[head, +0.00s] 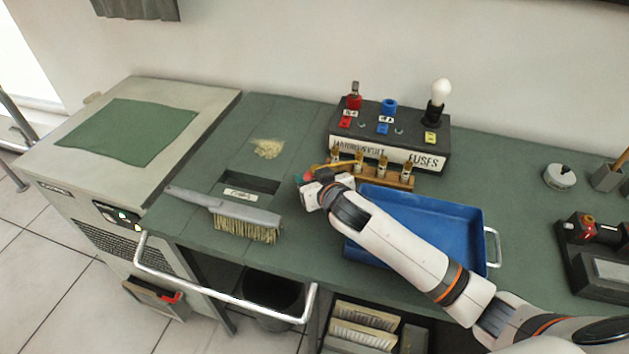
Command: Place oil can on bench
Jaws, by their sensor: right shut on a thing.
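My right arm reaches in from the lower right across the blue tray. Its gripper (309,184) is over the green bench top (320,123), between the brush and the tray. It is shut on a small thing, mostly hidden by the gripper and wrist. Only a bit of red and green and a brass-coloured part (323,168) show at the fingers; this may be the oil can, but I cannot tell for sure. I cannot tell whether it touches the bench. My left gripper is not in view.
A blue tray (476,264) lies right of the gripper. A fuse box (386,149) with a bulb and a wooden fuse rack (399,181) stand behind. A brush (235,212) lies left, beside a dark recess (250,183). Bench left of the fuse box is mostly clear.

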